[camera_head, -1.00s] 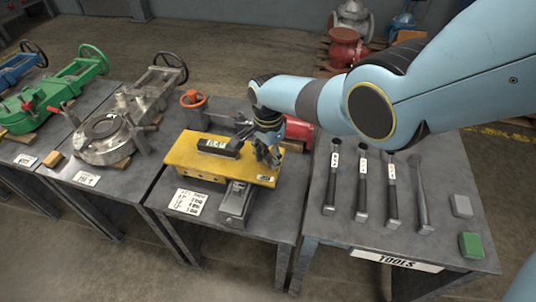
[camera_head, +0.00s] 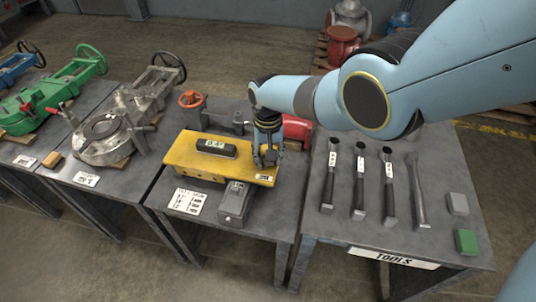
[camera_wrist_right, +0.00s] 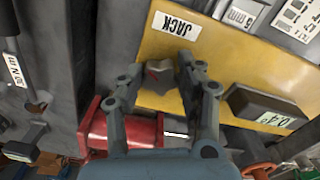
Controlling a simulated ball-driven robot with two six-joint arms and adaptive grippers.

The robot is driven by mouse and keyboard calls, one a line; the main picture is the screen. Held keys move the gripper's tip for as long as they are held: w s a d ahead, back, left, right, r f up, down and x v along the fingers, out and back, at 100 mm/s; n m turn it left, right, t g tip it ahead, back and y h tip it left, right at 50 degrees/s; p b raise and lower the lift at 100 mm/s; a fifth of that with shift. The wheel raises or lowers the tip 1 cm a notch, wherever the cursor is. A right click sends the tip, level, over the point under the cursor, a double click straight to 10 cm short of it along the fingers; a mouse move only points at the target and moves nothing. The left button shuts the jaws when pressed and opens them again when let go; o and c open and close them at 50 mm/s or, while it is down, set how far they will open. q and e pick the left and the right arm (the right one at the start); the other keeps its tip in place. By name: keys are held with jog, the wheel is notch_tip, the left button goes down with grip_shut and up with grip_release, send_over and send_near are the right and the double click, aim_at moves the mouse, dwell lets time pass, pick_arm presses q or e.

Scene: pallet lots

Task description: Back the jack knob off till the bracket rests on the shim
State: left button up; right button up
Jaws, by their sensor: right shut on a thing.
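The yellow bracket (camera_head: 190,160) lies on the middle table, with a JACK label (camera_wrist_right: 176,25) near its right end. The jack knob (camera_wrist_right: 163,76) is a small grey lobed knob at that end. My right gripper (camera_head: 267,163) points down over it, its fingers closed around the knob in the wrist view (camera_wrist_right: 162,88). A grey block (camera_head: 236,202) marked 6 mm (camera_wrist_right: 240,13) stands at the bracket's front edge; it may be the shim. Whether the bracket touches it is hidden. A dark gauge (camera_head: 216,148) reading about 0.4° sits on the bracket. My left gripper is out of view.
A red cylinder (camera_head: 297,129) and an orange handwheel (camera_head: 191,99) lie behind the bracket. The right table holds several long-handled tools (camera_head: 359,185) and a green block (camera_head: 466,242). Valves, one grey (camera_head: 103,139), stand on tables to the left.

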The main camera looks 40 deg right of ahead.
jog(key=n, duration=0.4)
jog(key=shift+w+d+r+n, duration=0.1)
jog(key=shift+d+n, duration=0.05)
jog(key=shift+n, duration=0.15)
jog(key=n, duration=0.3)
jog(key=shift+d+n, duration=0.1)
jog(key=shift+n, duration=0.2)
jog(key=n, duration=0.4)
jog(key=shift+d+n, duration=0.1)
jog(key=shift+n, duration=0.2)
jog(key=n, duration=0.3)
jog(key=shift+w+n, duration=0.15)
jog(key=shift+n, duration=0.15)
jog(key=n, duration=0.4)
jog(key=shift+w+d, duration=0.1)
jog(key=n, duration=0.4)
jog(key=shift+w+b, duration=0.1)
jog(key=shift+b, duration=0.2)
jog(key=n, duration=0.4)
jog(key=shift+w+n, duration=0.1)
jog(key=shift+n, duration=0.2)
jog(key=shift+w+n, duration=0.1)
jog(key=shift+n, duration=1.5)
jog(key=shift+n, duration=0.3)
